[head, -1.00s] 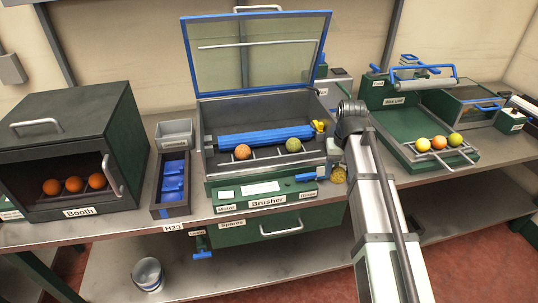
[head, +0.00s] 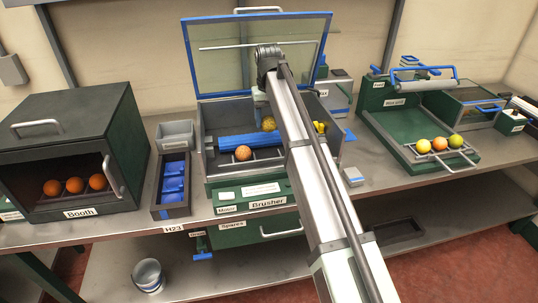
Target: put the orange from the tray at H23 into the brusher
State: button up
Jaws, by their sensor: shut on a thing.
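The brusher (head: 220,185) stands in the middle of the bench with its clear, blue-framed lid (head: 220,60) raised. Inside it are a blue roller (head: 240,140) and a wire rack with an orange (head: 243,153) on it. My gripper (head: 264,108) points down over the back of the open brusher, mostly hidden by my arm. It is shut on a yellowish orange (head: 268,123), which shows near the roller's far side; its exact height is unclear. The tray at H23 (head: 174,212) is dark with blue compartments, and I see no orange in it.
The booth (head: 65,125) at left holds several oranges. A grey bin (head: 175,134) stands behind the H23 tray. A green machine (head: 400,135) at right has more fruit on a rack. My arm crosses the brusher's right half. The raised lid stands close behind my gripper.

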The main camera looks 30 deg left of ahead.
jog(key=f, duration=0.6)
jog(key=shift+s+d+f, duration=0.1)
jog(key=shift+s+d, duration=0.1)
jog(key=shift+d, duration=0.05)
jog(key=shift+f, duration=1.95)
jog(key=o, duration=1.1)
jog(key=shift+f, duration=0.1)
jog(key=shift+r, duration=3.9)
